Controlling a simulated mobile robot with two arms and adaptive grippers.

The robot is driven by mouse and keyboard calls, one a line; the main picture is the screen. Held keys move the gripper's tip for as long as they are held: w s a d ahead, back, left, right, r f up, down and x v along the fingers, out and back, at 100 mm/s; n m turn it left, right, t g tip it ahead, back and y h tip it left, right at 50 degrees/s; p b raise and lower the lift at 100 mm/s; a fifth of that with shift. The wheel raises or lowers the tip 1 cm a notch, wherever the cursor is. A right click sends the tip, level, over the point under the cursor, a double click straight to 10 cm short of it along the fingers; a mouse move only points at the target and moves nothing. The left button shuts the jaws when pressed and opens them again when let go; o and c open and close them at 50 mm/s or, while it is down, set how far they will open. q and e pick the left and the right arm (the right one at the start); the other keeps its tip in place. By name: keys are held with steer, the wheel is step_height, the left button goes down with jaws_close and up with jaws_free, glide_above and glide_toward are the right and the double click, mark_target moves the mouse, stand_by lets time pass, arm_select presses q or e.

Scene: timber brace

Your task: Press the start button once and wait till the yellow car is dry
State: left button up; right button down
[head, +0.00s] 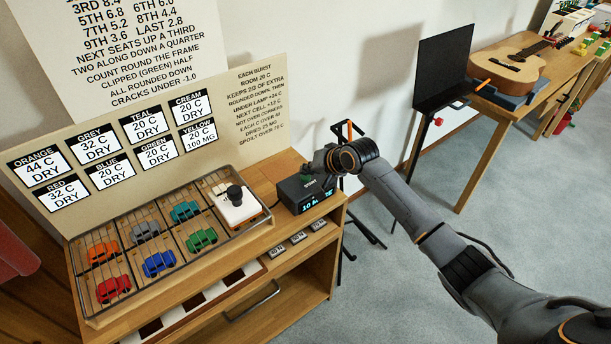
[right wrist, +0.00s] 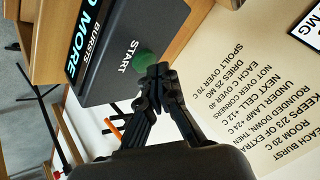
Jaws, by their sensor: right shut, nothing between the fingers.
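The start button (right wrist: 143,58) is a green knob on a dark box (head: 303,193) marked START, at the right end of the wooden bench. My right gripper (head: 318,170) is shut and empty. In the right wrist view its fingertips (right wrist: 158,72) are right at the button; I cannot tell whether they touch it. The yellow car is not visible. A white lamp unit (head: 238,212) with a black knob covers the right end of the wire rack. The yellow label (head: 199,135) reads 20 C, 100 MG. My left gripper is not in view.
The rack (head: 100,318) holds orange, grey, teal, red, blue and green cars; their labels read DRY. The box's display (right wrist: 88,35) includes "MORE BURSTS", partly cut off. A black stand (head: 366,228) is behind my right arm. A guitar (head: 512,65) lies on another table.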

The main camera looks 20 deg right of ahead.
mark_target(308, 178)
steer(key=shift+f, duration=0.45)
stand_by(0.9)
steer(key=shift+r, duration=0.1)
steer(key=shift+r+p, duration=0.75)
steer(key=shift+p, duration=0.25)
steer(key=shift+r, duration=0.1)
step_height(308, 178, up, 5)
steer(key=p, duration=0.5)
steer(key=shift+p, duration=0.3)
